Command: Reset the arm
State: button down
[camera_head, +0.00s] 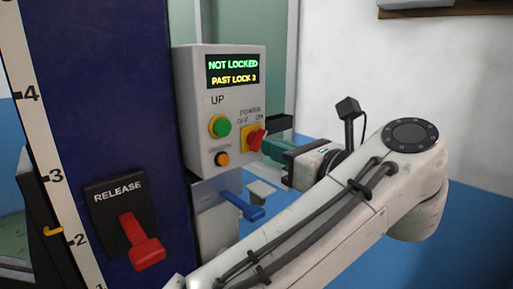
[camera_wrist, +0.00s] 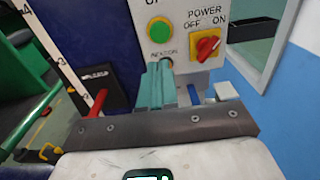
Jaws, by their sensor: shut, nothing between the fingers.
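My gripper (camera_head: 277,149) is in front of the grey control box (camera_head: 198,120), at the right of its lower part in the head view. In the wrist view its teal fingers (camera_wrist: 155,82) are together with nothing between them. They point at the box below the green button (camera_wrist: 159,30) and partly cover the orange button there. My white arm (camera_head: 330,225) reaches in from the lower right, bent at the elbow. I cannot tell from these views whether the fingertips touch the box.
The box's display (camera_head: 232,71) reads NOT LOCKED and PAST LOCK, with a digit hard to read. The red power switch (camera_head: 256,139) is close to my fingers. A blue lever (camera_head: 243,206) sticks out below. A red release lever (camera_head: 142,243) is on the blue column (camera_head: 115,110).

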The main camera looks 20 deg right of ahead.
jog(key=s+d+f+n+g+h, duration=0.2)
jog(key=d+f+n+g, duration=0.1)
jog(key=f+n, duration=0.5)
jog(key=s+d+f+n+g+h, duration=0.25)
jog(key=f+n, duration=0.35)
jog(key=f, duration=0.4)
jog(key=s+d+f+n+g+h, duration=0.1)
jog(key=s+d+f+n+g, duration=0.2)
jog(key=f+n, duration=0.5)
jog(key=s+a+f+n+g, duration=0.2)
jog(key=s+f+n+g, duration=0.2)
jog(key=s+f, duration=0.8)
jog(key=s+a+f+n+g, duration=0.1)
jog(key=s+f+n+g, duration=0.2)
jog(key=s+f+n, duration=0.3)
jog(key=s+f, duration=0.5)
jog(key=s, duration=0.1)
jog(key=shift+s+a+f+g, duration=0.2)
jog(key=shift+a+f+g, duration=0.15)
jog(key=shift+f, duration=0.05)
